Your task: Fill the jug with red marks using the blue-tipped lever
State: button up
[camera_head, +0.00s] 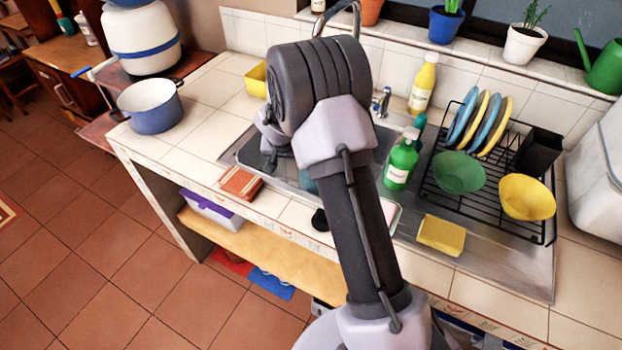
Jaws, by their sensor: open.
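My arm reaches up from the bottom over the counter and bends down toward the sink. My gripper (270,150) is at the sink's left part, partly hidden by my wrist; it is open, with nothing visible in it. A thin lever with a blue tip (80,73) stands out at the left, beside a white barrel-shaped container with blue bands (140,42). I cannot make out a jug with red marks. A teal item (308,181) shows only in part behind my arm in the sink; I cannot tell what it is.
A blue pot (152,112) stands on the counter's left end. A brown-red block (240,183) lies on the front edge. A green bottle (401,163), yellow bottle (423,85), yellow sponge (441,235) and dish rack (478,207) are at the right. Floor is clear at lower left.

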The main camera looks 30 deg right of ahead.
jog(key=shift+x, duration=0.9)
jog(key=shift+r, duration=0.1)
jog(key=shift+c, duration=0.2)
grip_shut()
jog(key=shift+r, duration=0.1)
